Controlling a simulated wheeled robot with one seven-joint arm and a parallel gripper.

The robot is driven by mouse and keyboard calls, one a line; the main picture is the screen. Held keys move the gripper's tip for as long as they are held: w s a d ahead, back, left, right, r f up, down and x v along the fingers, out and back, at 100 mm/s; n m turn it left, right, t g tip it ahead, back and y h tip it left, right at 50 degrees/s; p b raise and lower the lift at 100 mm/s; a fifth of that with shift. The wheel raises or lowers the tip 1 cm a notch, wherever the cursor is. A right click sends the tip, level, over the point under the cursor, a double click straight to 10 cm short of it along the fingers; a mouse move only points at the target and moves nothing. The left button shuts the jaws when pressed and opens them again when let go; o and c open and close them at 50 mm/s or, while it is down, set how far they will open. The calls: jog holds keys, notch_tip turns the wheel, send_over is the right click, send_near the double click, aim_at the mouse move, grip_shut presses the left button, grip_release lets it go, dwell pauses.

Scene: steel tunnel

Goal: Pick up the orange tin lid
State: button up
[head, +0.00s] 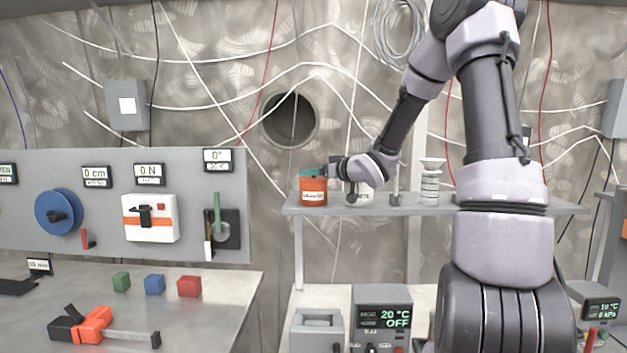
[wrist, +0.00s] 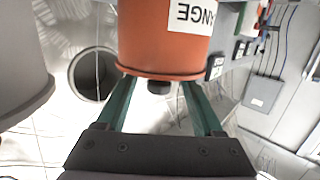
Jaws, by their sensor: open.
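The orange tin (head: 313,192) stands upright near the left end of the grey shelf, with a white label on its front. In the wrist view it appears upside down, with its lid rim (wrist: 160,73) facing my gripper and a dark knob (wrist: 159,88) on the lid. My gripper (head: 311,172) is at the top of the tin in the head view, reaching in from the right. In the wrist view my gripper (wrist: 157,84) is open, its green fingers on either side of the knob. I cannot tell whether they touch the lid. In the head view the fingers hide the knob.
A pale tin (head: 366,198) stands close right of the orange tin, partly behind my wrist. A white ribbed jar (head: 430,184) stands farther right on the shelf (head: 480,208). A round wall hole (head: 290,120) is behind. The workbench (head: 215,325) at left holds coloured blocks and a clamp.

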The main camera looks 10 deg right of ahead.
jog(key=x, duration=0.3)
jog(key=shift+w+a, duration=0.1)
jog(key=shift+w, duration=0.1)
jog(key=shift+c, duration=0.3)
grip_shut()
